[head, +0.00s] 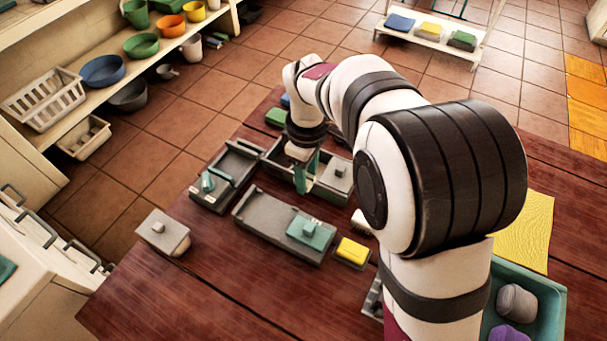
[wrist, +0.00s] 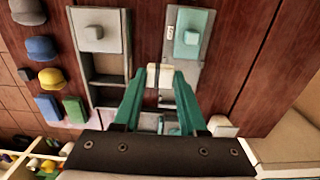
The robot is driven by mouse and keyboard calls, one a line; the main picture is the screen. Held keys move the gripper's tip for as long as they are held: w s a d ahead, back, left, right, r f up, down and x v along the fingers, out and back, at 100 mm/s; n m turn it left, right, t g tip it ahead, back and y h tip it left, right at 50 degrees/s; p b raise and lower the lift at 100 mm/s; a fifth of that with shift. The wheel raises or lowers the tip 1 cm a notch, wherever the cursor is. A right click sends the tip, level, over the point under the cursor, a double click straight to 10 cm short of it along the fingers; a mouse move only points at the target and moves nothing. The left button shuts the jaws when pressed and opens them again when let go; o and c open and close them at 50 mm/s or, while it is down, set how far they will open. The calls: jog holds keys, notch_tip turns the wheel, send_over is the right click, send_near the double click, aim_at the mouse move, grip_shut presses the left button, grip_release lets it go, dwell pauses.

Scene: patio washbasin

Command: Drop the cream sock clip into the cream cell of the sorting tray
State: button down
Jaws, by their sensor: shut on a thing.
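My gripper (wrist: 159,82) points down, with teal fingers closed on a small cream piece (wrist: 159,75), which looks like the cream sock clip. In the head view my gripper (head: 307,178) hangs over the back grey box (head: 262,160), which has a pale knobbed lid (head: 338,172) at its right end. This box shows in the wrist view, left of the fingers, with open compartments. The front grey box (head: 262,214) carries a teal knobbed lid (head: 312,233). A third grey box (head: 232,160) with a teal handle stands left. I cannot tell which compartment is the cream cell.
A yellow block (head: 352,252) lies beside the front box. A pale knobbed block (head: 163,234) sits near the table's left edge. A teal bin (head: 548,300) holds grey and purple rolls at lower right. Bare wood (head: 225,275) lies in front of the boxes.

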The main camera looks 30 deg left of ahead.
jog(key=w+a+f, duration=0.3)
jog(key=w, duration=0.8)
jog(key=shift+w+f, duration=0.15)
jog(key=shift+f, duration=1.45)
jog(key=shift+w+f, duration=0.15)
jog(key=shift+f, duration=1.4)
jog(key=shift+c, duration=1.9)
grip_release()
notch_tip(320, 180, up, 16)
jog(key=shift+f, duration=0.1)
